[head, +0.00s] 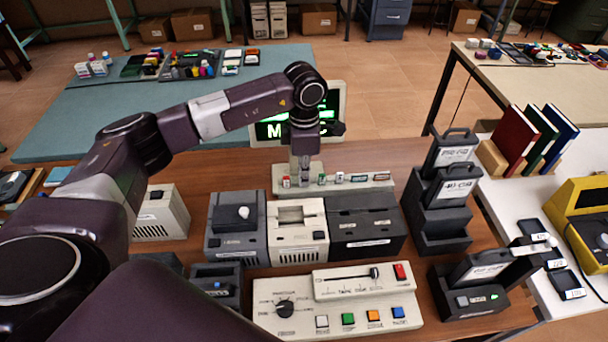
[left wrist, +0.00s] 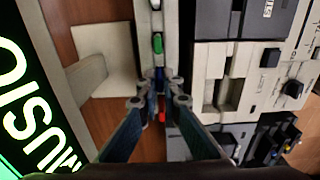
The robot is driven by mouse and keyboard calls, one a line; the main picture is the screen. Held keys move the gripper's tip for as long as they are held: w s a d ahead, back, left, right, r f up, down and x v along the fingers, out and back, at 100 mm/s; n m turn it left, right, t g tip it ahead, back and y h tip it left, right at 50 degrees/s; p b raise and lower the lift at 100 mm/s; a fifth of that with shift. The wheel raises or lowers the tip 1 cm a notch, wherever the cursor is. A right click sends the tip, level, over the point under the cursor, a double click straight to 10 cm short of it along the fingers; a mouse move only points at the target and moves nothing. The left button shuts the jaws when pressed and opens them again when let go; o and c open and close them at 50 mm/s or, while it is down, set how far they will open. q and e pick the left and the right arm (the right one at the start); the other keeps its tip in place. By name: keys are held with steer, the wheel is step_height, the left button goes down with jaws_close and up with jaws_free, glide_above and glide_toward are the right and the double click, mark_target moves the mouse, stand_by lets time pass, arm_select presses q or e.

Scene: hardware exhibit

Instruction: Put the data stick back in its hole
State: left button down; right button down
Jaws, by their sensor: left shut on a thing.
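My left gripper (head: 304,176) points down over a long pale holder (head: 335,189) that carries a row of small data sticks. In the left wrist view the fingertips (left wrist: 160,84) are shut on a small blue data stick (left wrist: 159,74), mostly hidden between them. It is in line with the row; I cannot tell whether it sits in its hole. A green stick (left wrist: 157,43) is on one side of it and a red stick (left wrist: 162,116) on the other. The green stick (head: 322,179) and red stick (head: 286,182) also show in the head view. My right gripper is not in view.
A lit green-text screen (head: 270,131) stands behind the holder. Grey, cream and black devices (head: 298,244) stand close in front, with a control panel (head: 335,300) nearer. A black cartridge rack (head: 443,215) is at the right. Bare wood (head: 235,180) shows left of the holder.

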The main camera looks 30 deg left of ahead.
arm_select(q)
steer(key=c, duration=2)
jaws_free()
steer(key=shift+c, duration=0.2)
steer(key=shift+r+p, duration=2.25)
steer(key=shift+r, duration=1.8)
